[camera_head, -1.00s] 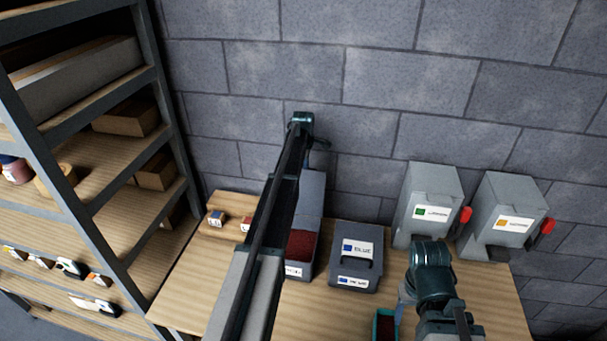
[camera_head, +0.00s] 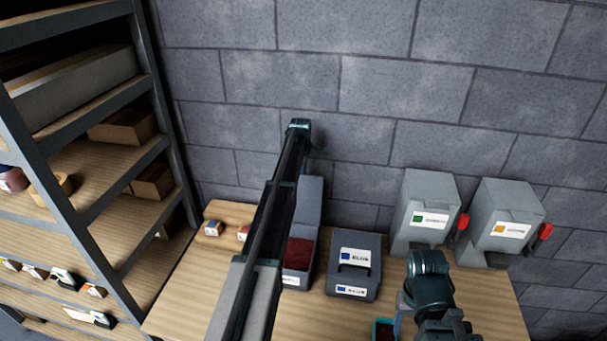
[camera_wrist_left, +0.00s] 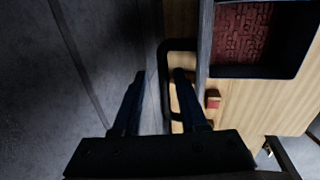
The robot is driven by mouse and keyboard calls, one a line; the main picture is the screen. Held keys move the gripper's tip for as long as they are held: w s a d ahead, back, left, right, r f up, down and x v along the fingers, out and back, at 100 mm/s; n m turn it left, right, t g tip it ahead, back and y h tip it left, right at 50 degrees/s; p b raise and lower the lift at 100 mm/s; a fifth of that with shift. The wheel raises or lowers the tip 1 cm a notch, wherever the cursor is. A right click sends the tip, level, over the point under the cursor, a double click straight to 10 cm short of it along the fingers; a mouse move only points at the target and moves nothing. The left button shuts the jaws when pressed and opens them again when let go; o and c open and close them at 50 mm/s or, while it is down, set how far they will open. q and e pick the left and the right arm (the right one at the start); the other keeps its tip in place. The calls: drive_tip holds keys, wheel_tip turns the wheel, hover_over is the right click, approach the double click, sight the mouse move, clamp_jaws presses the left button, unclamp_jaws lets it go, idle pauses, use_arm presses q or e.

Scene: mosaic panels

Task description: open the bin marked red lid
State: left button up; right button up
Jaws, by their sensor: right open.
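The red-lid bin (camera_head: 291,281) stands on the bench with dark red contents showing. Its grey lid (camera_head: 311,195) stands raised at the back, and my left arm hides part of the bin and its label. My left gripper (camera_head: 314,150) is at the top of the raised lid. In the left wrist view its fingers (camera_wrist_left: 159,76) are apart, with the black handle (camera_wrist_left: 166,60) running between them; I cannot tell if they touch it. The open bin (camera_wrist_left: 240,40) shows beyond. My right gripper (camera_head: 401,312) is open, low at the right, mostly hidden by its wrist.
A closed bin with blue labels (camera_head: 353,276) stands to the right. Two grey dispensers with red knobs, one green-labelled (camera_head: 428,205) and one orange-labelled (camera_head: 507,215), stand farther right. A shelf (camera_head: 110,180) stands left; a block wall is behind.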

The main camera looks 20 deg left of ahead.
sight(299, 183)
use_arm(q)
drive_tip(key=s, duration=0.2)
drive_tip(key=s+d+r+p, duration=0.1)
drive_tip(key=s, duration=0.2)
drive_tip(key=s+d, duration=0.1)
drive_tip(key=s, duration=0.2)
drive_tip(key=shift+r, duration=0.15)
drive_tip(key=s+d+f+b, duration=0.2)
drive_tip(key=s+f+b, duration=0.4)
drive_tip(key=s, duration=0.3)
drive_tip(key=s+d+f+b, duration=0.2)
drive_tip(key=s+f+b, duration=0.5)
drive_tip(key=s, duration=0.3)
drive_tip(key=shift+d+f, duration=0.25)
drive_tip(key=shift+f, duration=0.15)
